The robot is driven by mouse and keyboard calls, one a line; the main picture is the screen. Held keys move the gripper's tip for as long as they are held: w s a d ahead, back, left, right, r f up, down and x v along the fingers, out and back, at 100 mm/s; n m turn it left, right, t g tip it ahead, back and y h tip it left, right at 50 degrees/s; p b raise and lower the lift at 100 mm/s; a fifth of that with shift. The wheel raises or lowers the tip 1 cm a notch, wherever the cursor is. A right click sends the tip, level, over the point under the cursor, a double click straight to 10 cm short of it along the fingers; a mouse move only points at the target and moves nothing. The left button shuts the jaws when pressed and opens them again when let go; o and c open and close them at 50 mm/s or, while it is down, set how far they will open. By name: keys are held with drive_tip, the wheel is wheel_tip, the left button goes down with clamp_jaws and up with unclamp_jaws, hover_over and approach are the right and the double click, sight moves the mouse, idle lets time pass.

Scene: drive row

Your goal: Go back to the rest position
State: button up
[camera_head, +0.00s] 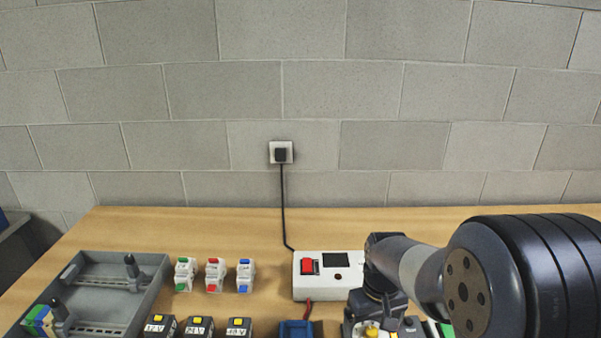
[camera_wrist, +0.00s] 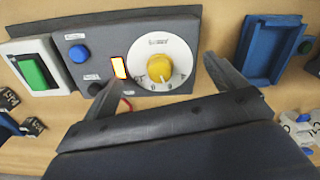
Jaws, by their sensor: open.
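My gripper (camera_wrist: 160,70) is open, with one finger on each side of a yellow knob (camera_wrist: 160,68) on a white dial in the wrist view. Nothing is held between the fingers. I cannot tell how much height separates the fingertips from the knob. The dial sits on a grey control panel (camera_wrist: 95,50) with a blue button, a dark knob and a lit orange switch. In the head view my arm reaches in from the right and hides much of the panel and the fingertips; the yellow knob (camera_head: 372,331) shows at the bottom edge.
A green switch (camera_wrist: 33,74) lies left of the panel, a blue holder (camera_wrist: 268,48) right of it. A white power box (camera_head: 328,287) is wired to the wall socket (camera_head: 281,152). A grey tray (camera_head: 150,262), several connectors (camera_head: 215,275) and black blocks (camera_head: 199,327) stand left.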

drive_tip(key=shift+n+p, duration=0.3)
drive_tip(key=shift+n, duration=0.1)
drive_tip(key=n+b, duration=0.1)
drive_tip(key=n, duration=0.6)
wheel_tip(320, 180, up, 3)
drive_tip(key=shift+r+p, duration=0.1)
drive_tip(key=shift+p, duration=1.15)
drive_tip(key=shift+f+m+b, duration=0.4)
drive_tip(key=shift+f+b, duration=0.05)
drive_tip(key=shift+b, duration=0.05)
drive_tip(key=m, duration=0.3)
drive_tip(key=shift+b, duration=0.3)
drive_tip(key=shift+m, duration=0.3)
wheel_tip(320, 180, up, 6)
drive_tip(key=p, duration=0.4)
drive_tip(key=shift+f+p, duration=0.15)
drive_tip(key=shift+p, duration=0.15)
drive_tip(key=shift+s, duration=0.1)
